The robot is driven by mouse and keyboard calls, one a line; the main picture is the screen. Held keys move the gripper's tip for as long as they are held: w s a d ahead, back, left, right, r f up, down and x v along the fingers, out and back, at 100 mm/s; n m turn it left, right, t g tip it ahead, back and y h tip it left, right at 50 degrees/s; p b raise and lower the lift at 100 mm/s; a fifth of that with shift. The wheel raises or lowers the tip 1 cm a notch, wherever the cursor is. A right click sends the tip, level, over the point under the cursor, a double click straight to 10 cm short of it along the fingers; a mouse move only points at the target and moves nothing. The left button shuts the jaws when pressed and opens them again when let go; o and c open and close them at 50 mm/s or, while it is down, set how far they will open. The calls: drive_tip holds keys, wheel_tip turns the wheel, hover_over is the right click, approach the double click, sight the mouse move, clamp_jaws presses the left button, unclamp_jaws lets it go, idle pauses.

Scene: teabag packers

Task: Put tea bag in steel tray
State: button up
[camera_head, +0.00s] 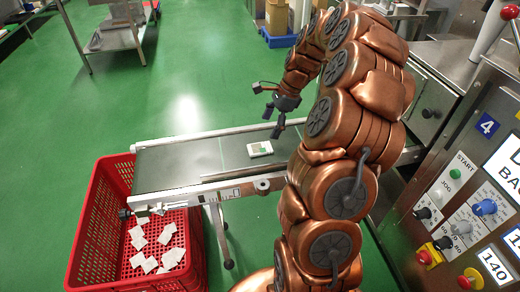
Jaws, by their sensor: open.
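A small white tea bag (260,149) with a green mark lies flat on the dark conveyor belt (190,163), near its right part. My gripper (269,119) is open and empty, a little above and to the right of the tea bag, not touching it. My copper-coloured arm covers the right end of the conveyor. A steel table or tray-like surface (118,38) stands far off at the upper left. I cannot tell whether it is the steel tray.
A red crate (84,235) stands on the floor below the conveyor's left end, with several white tea bags inside. A control panel (470,215) with knobs and buttons is at the right. The green floor at the left is clear.

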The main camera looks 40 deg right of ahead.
sight(261, 148)
drive_tip(key=shift+s+x, duration=0.15)
drive_tip(key=shift+x, duration=1.75)
drive_tip(key=shift+s+x, duration=0.2)
drive_tip(key=shift+x, duration=1.75)
drive_tip(key=shift+c, duration=0.2)
drive_tip(key=c, duration=0.7)
drive_tip(key=shift+c, duration=0.3)
